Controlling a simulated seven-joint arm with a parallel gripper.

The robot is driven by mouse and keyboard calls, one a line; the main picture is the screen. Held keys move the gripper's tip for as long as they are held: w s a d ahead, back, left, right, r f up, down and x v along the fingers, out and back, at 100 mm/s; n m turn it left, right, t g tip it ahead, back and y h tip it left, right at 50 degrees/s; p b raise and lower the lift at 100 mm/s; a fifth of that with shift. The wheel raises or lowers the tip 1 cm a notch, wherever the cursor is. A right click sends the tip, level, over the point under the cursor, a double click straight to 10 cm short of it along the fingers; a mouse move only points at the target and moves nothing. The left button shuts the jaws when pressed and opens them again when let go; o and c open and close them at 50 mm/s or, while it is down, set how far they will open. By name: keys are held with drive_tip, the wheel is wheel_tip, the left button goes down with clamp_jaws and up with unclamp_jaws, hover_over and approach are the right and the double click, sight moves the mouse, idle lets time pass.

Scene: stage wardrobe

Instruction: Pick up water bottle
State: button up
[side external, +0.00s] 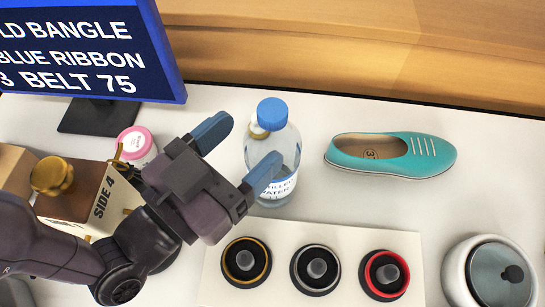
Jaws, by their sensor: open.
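The water bottle (284,143) is clear with a blue cap and a white label, and stands upright on the white table right of the picture's middle left. My gripper (238,152) is open, with blue-tipped fingers. One fingertip is left of the bottle, and the other overlaps the front of the bottle's body in this view. I cannot tell whether either finger touches it. Part of the bottle's lower left side is hidden behind the near finger.
A teal shoe (391,154) lies to the right. A white board (330,239) with three ringed holders is in front. A lidded pot (489,274) stands at lower right. A pink-lidded jar (136,145), a brown box (85,198) and a sign screen (90,50) are at left.

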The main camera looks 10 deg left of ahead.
sight(281, 102)
drive_tip(key=x, duration=0.7)
drive_tip(key=shift+w, duration=0.45)
clamp_jaws()
drive_tip(key=shift+r, duration=0.25)
